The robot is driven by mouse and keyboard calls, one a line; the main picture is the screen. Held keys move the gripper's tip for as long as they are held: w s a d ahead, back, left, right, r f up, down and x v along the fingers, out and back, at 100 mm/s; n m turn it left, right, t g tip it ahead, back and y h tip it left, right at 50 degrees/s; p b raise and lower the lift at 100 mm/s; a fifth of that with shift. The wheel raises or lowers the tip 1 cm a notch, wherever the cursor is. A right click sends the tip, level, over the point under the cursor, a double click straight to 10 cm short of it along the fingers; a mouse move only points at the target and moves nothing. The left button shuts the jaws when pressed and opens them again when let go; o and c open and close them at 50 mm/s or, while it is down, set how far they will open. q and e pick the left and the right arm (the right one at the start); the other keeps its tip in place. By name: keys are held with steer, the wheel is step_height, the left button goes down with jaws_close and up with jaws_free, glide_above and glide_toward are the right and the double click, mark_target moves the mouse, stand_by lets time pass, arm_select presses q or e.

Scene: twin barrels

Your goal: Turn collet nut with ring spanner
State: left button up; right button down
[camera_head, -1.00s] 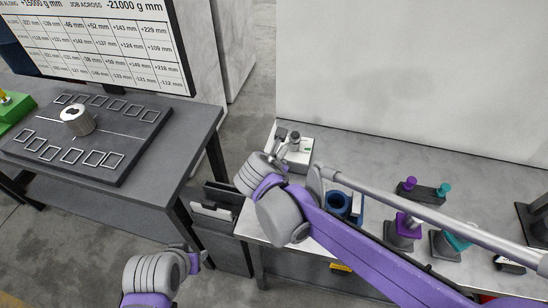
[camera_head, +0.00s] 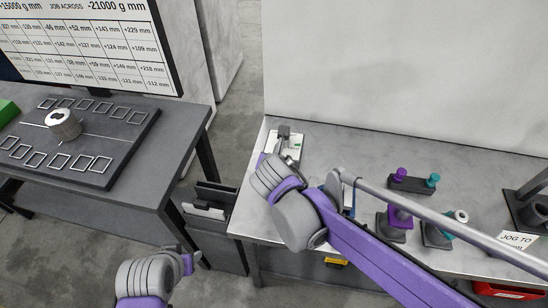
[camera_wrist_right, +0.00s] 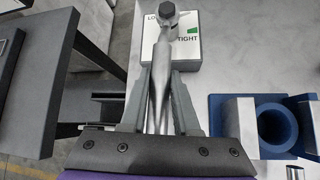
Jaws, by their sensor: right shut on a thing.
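My right gripper (camera_wrist_right: 160,105) is shut on the grey handle of the ring spanner (camera_wrist_right: 161,70) in the right wrist view. The spanner reaches away from the fingers to the dark collet nut (camera_wrist_right: 169,15), above a white block (camera_wrist_right: 186,48) marked "TIGHT" with a green patch. I cannot tell whether the ring sits fully around the nut. In the head view the white block (camera_head: 291,141) and dark nut (camera_head: 283,131) show just beyond my right wrist, which hides the fingers.
A blue round holder (camera_wrist_right: 276,124) stands right of the gripper. Purple (camera_head: 396,222) and teal-topped (camera_head: 437,234) fixtures stand on the right bench (camera_head: 375,155). A dark table (camera_head: 150,165) at left carries a metal cylinder (camera_head: 62,124). A floor gap separates them.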

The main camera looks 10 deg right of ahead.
steer(key=shift+d, duration=0.1)
steer(key=shift+s+d+n+y+b, duration=0.3)
steer(key=shift+d+n+y, duration=0.5)
steer(key=shift+d+n, duration=0.2)
steer(key=shift+d+n+y, duration=0.9)
steer(key=shift+d+n, duration=0.1)
steer(key=shift+d, duration=0.05)
steer(key=shift+a, duration=0.1)
